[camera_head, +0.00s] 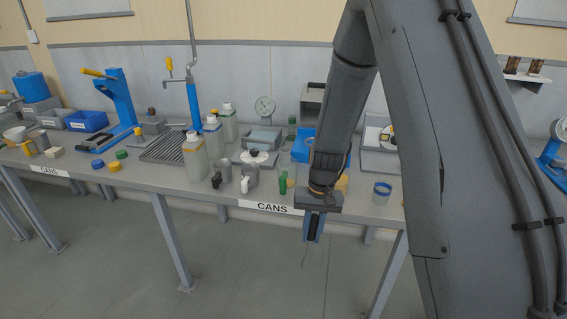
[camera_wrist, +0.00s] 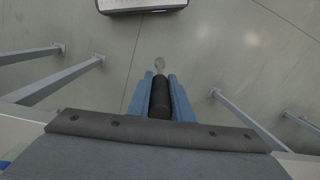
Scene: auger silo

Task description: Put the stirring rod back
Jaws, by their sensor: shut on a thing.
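A pale, rounded end of the rod shows beyond the fingertips. In the head view the rod (camera_head: 304,256) is a thin, faint line below the fingers. My arm hides part of the bench behind it, and I cannot make out the rod's resting place.
The bench (camera_head: 145,178) carries capped bottles (camera_head: 195,160), a green tube (camera_head: 283,183), a blue-banded cup (camera_head: 381,192), a scale (camera_head: 254,158) and a blue press (camera_head: 118,95). Its legs stand below. The floor (camera_head: 240,270) in front is clear.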

